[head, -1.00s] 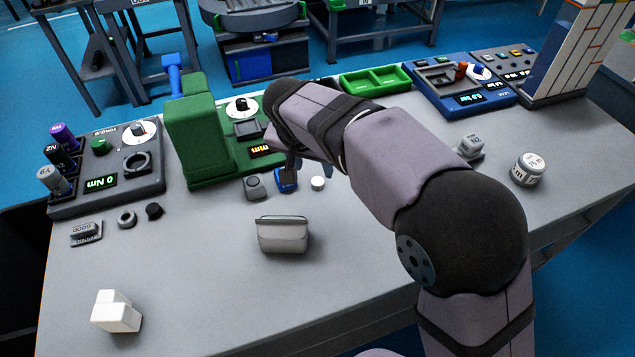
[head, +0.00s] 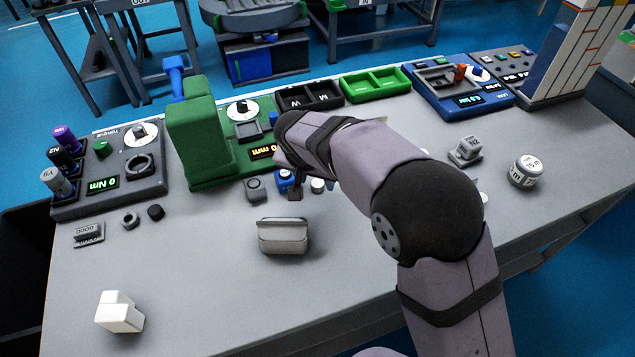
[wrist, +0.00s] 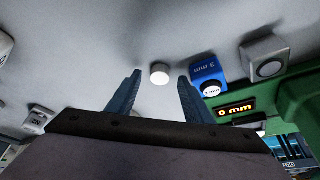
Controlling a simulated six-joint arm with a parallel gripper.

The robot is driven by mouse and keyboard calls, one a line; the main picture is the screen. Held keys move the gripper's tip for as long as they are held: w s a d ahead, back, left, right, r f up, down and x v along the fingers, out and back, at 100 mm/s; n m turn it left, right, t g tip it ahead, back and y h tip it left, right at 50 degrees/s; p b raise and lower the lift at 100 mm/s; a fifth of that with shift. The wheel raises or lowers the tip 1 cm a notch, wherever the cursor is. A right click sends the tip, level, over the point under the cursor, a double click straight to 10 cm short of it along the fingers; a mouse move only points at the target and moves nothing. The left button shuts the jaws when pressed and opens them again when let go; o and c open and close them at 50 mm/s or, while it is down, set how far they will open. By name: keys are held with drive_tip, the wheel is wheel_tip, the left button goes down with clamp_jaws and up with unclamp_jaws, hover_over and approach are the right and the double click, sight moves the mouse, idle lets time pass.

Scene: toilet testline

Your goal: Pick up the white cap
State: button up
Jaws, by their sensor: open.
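The white cap (wrist: 159,73) is a small round piece standing on the grey table. In the wrist view it shows between and just beyond the fingertips of my gripper (wrist: 160,82). The blue fingers are spread apart with nothing between them, and I see no contact with the cap. In the head view the white cap (head: 318,186) is beside the blue "3 mm" block (head: 285,180), its upper part close to my arm. My gripper is largely hidden behind my arm there.
The blue block (wrist: 206,72) and a grey button block (wrist: 265,54) stand close right of the cap in the wrist view. The green gauge station (head: 205,140) is behind. A grey bin (head: 283,236) and a white block (head: 120,312) stand nearer; table between is clear.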

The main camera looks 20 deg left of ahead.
sight(316, 185)
drive_tip(key=shift+w+f, duration=0.3)
drive_tip(key=shift+f, duration=0.3)
drive_tip(key=shift+c, duration=0.4)
drive_tip(key=c, duration=1)
drive_tip(key=shift+c, duration=0.2)
drive_tip(key=shift+r, duration=0.1)
wheel_tip(316, 185, up, 10)
drive_tip(key=shift+b, duration=0.3)
